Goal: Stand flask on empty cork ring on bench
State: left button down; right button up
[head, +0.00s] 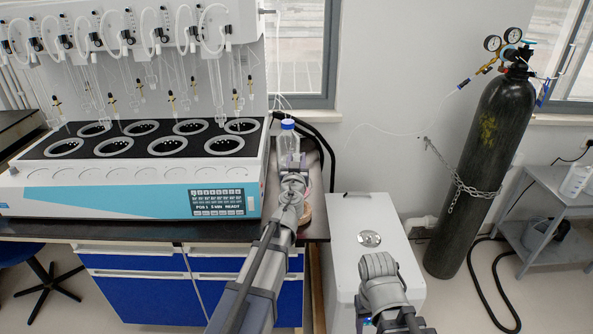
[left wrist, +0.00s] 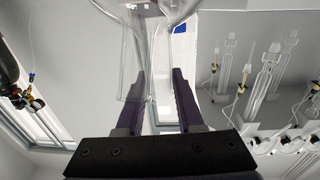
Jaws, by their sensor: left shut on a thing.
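My left gripper (head: 293,162) is over the bench's right end, beside the distiller. In the left wrist view its fingers (left wrist: 158,88) are shut on the clear neck of a glass flask (left wrist: 138,62). The flask's rounded body is at the top of that view, partly cut off. In the head view the flask is hard to make out against my gripper. A tan, round edge (head: 305,215), perhaps a cork ring, shows just right of my left arm; the arm hides much of it. My right arm shows at the lower right, but its fingers do not.
A clear blue-capped bottle (head: 288,139) stands just behind my left gripper. The large distiller (head: 130,190), with glassware above it, fills the bench (head: 150,230) to the left. A white cabinet (head: 370,215) and a chained gas cylinder (head: 485,160) stand to the right.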

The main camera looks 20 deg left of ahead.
pick_arm(q)
jog(key=shift+w+f, duration=0.15)
notch_tip(320, 180, down, 6)
jog(key=b, duration=0.6)
jog(key=shift+a, duration=0.1)
jog(key=shift+f+b, duration=0.3)
jog(key=shift+b, duration=0.05)
dwell(0.8)
jog(key=shift+c, duration=2.3)
grip_release()
jog(key=v, duration=0.8)
